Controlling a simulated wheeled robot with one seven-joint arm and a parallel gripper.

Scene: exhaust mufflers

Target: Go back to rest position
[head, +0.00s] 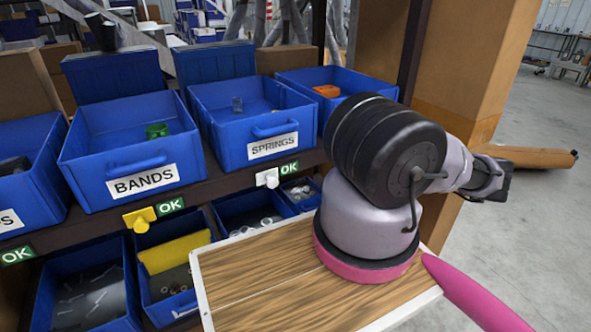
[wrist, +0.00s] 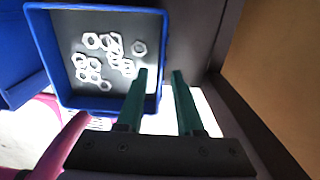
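My gripper (wrist: 160,73) shows in the wrist view with its two dark green fingers apart and nothing between them. Its fingertips overlap the near right corner of a blue bin (wrist: 163,40) holding several pale hex nuts (wrist: 105,55); whether they touch it I cannot tell. In the head view my arm (head: 375,180) fills the middle right, and I cannot make out the gripper's fingers there.
Blue bins labelled BANDS (head: 95,180) and SPRINGS (head: 225,130) stand on the upper shelf, with smaller bins below. A wooden board (head: 260,285) lies in front. A cardboard box (head: 475,60) stands behind my arm. Open floor (head: 540,220) is at right.

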